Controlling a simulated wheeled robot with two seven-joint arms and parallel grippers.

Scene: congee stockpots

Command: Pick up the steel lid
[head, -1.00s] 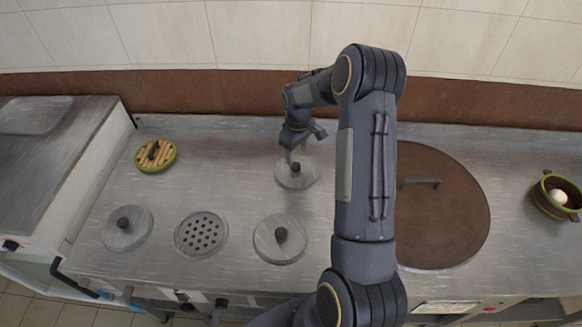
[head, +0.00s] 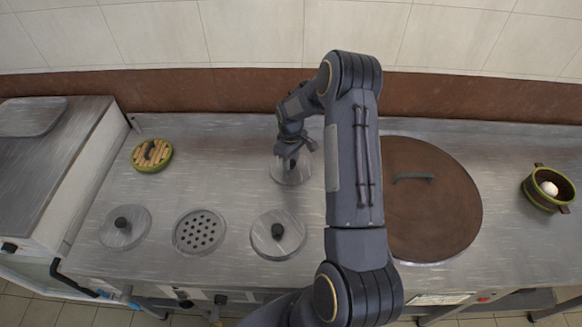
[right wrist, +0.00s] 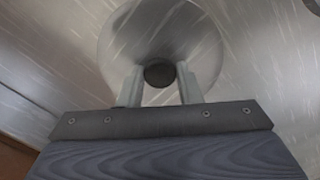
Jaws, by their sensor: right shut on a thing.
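A round steel lid (head: 291,176) with a dark knob lies at the back middle of the counter, partly hidden by my right gripper. My right gripper (head: 291,160) is over its middle. In the right wrist view the lid (right wrist: 160,30) shows with its dark knob (right wrist: 159,74) between the two fingers of the right gripper (right wrist: 159,82), which are shut on the knob. The lid looks level at the counter top; I cannot tell any gap beneath it. My left gripper is not in view.
Two similar steel lids (head: 278,236) (head: 125,229) and a perforated drain plate (head: 199,232) are in front. A slatted green-rimmed round piece (head: 152,155) is at the back left. A large brown lid (head: 430,215) and a green pot (head: 548,192) with a white round thing are right.

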